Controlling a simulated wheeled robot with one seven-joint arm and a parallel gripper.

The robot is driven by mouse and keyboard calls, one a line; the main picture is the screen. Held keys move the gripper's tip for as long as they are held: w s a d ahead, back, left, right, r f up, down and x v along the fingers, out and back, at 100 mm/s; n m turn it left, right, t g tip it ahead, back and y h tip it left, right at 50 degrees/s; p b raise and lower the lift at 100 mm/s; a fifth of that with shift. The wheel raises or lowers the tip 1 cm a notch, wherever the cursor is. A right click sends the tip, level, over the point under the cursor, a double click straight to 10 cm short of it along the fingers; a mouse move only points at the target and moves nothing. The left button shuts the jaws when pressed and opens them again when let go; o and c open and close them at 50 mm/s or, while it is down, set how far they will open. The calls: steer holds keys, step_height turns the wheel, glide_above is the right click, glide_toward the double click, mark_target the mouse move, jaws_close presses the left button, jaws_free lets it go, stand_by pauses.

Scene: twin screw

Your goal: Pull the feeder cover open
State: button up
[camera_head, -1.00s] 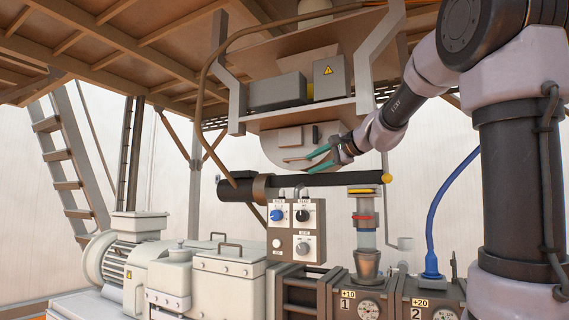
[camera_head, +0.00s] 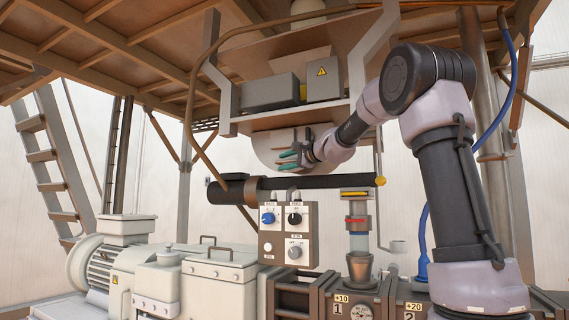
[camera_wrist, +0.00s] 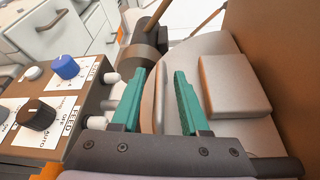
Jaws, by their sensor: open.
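The feeder cover (camera_head: 262,148) is a pale rounded plate under the hopper shelf in the head view. It also fills the middle right of the wrist view (camera_wrist: 212,55), with a raised grey block (camera_wrist: 235,84) on its face. My gripper (camera_head: 281,161) is in front of the cover, its teal fingers pointing left. In the wrist view, my gripper (camera_wrist: 159,76) is open, and a thin pale edge with a tan side shows between the fingers. I cannot tell whether this edge is a handle or the cover's rim, or whether the fingers touch it. My gripper hides part of the cover.
A switch box (camera_head: 287,233) with knobs stands below and sits close left in the wrist view (camera_wrist: 55,95). A dark horizontal barrel (camera_head: 320,182) runs just under my gripper. A hanging bracket (camera_head: 362,75) is near my forearm.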

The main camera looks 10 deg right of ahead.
steer(key=shift+w+a, duration=0.1)
jaws_close()
steer(key=shift+f, duration=0.1)
stand_by(1.3)
